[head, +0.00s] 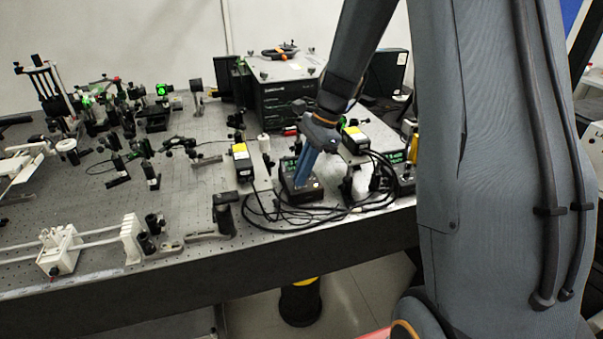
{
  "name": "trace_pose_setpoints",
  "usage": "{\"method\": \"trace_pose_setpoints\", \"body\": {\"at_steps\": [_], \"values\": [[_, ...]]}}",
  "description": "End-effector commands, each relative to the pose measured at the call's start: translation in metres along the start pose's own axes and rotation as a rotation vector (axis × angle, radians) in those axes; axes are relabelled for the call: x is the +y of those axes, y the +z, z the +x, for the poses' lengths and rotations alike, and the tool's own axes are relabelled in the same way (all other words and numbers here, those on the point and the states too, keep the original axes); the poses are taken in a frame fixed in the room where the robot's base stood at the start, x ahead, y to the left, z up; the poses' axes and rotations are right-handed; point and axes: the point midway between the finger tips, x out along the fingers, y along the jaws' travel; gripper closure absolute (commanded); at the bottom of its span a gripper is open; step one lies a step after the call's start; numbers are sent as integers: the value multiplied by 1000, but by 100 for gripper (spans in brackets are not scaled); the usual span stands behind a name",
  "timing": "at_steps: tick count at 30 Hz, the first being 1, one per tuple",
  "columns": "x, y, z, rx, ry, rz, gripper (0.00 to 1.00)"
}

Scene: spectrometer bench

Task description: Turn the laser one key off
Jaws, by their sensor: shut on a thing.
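My gripper (301,183) reaches down from the arm to a small dark control box (303,196) near the front edge of the optical table. Its blue fingers are shut at the box's front, on what appears to be the laser one key. The key itself is hidden by the fingers, so its angle cannot be told. Part of the box's green display (286,166) shows left of the fingers.
Black cables (262,214) loop around the box. Yellow-labelled laser heads stand left (242,163) and right (354,141) of my gripper. A second control box (404,183) with a green display is to the right. A large black unit (284,98) stands behind.

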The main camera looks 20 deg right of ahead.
Motion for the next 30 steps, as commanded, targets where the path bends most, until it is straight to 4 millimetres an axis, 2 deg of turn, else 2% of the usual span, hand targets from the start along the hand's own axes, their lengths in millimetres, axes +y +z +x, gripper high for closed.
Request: {"method": "trace_pose_setpoints", "body": {"at_steps": [8, 30], "values": [[-3, 1, -1, -1, 77, -186, 100], [-9, 5, 1, 0, 346, -837, 100]]}}
